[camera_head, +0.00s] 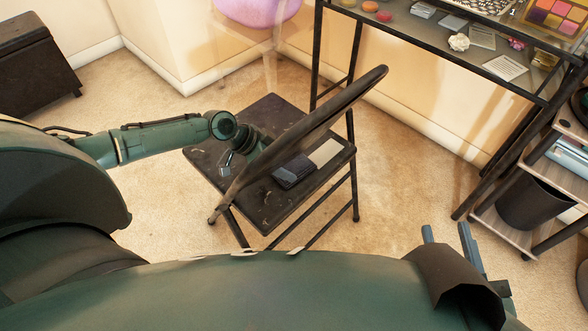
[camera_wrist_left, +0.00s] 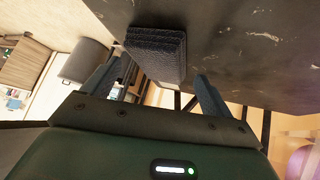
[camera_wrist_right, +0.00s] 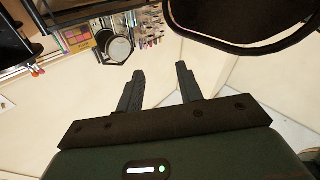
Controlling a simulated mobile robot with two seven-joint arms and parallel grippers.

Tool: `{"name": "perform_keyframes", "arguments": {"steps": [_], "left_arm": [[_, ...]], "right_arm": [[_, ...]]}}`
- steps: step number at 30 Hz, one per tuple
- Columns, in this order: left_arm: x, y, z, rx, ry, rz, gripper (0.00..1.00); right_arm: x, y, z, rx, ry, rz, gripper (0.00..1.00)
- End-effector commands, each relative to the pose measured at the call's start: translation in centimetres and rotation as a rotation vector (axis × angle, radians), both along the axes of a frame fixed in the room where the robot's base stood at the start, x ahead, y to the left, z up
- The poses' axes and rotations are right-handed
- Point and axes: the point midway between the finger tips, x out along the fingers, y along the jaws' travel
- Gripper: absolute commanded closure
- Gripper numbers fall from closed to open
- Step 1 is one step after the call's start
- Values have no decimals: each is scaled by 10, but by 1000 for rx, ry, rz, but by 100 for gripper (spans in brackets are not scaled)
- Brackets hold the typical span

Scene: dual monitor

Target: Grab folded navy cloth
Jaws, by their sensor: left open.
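The folded navy cloth (camera_head: 293,171) lies on the seat of a dark folding chair (camera_head: 268,108). In the left wrist view the cloth (camera_wrist_left: 156,50) is a dark, ribbed, stacked block beyond the fingertips, roughly in line with the gap between them. My left gripper (camera_head: 240,159) is over the seat, left of the cloth, partly hidden by the chair's backrest. Its jaws (camera_wrist_left: 154,78) are open with nothing between them; I see no contact with the cloth. My right gripper (camera_head: 446,231) is open and empty, away from the chair, and its spread fingers (camera_wrist_right: 160,72) show in its wrist view.
The chair's slanting backrest (camera_head: 318,123) crosses in front of my left gripper. A pale flat item (camera_head: 325,152) lies beside the cloth. A dark desk (camera_head: 455,50) with small items stands behind, and a shelf cart (camera_head: 495,218) stands at right. Carpet is clear around the chair.

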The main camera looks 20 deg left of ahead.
Motion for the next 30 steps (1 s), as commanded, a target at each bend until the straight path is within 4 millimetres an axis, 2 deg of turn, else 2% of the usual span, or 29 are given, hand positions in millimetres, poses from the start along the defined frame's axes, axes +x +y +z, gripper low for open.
{"name": "perform_keyframes", "arguments": {"steps": [1,4,13,15,24,30], "left_arm": [[3,-5,-9,0,-1,-1,14],[8,-11,-17,-1,0,1,14],[9,-16,-22,-2,1,-2,14],[8,-17,-22,-3,2,-2,22],[5,-19,-24,-5,11,-7,47],[4,-19,-25,-6,15,-8,48]], "right_arm": [[1,0,-3,9,-2,2,64],[2,1,-1,22,-3,5,64],[2,1,1,28,-4,7,64],[2,1,1,28,-4,7,64],[2,1,1,28,-4,8,64],[2,1,1,28,-4,8,64]]}}
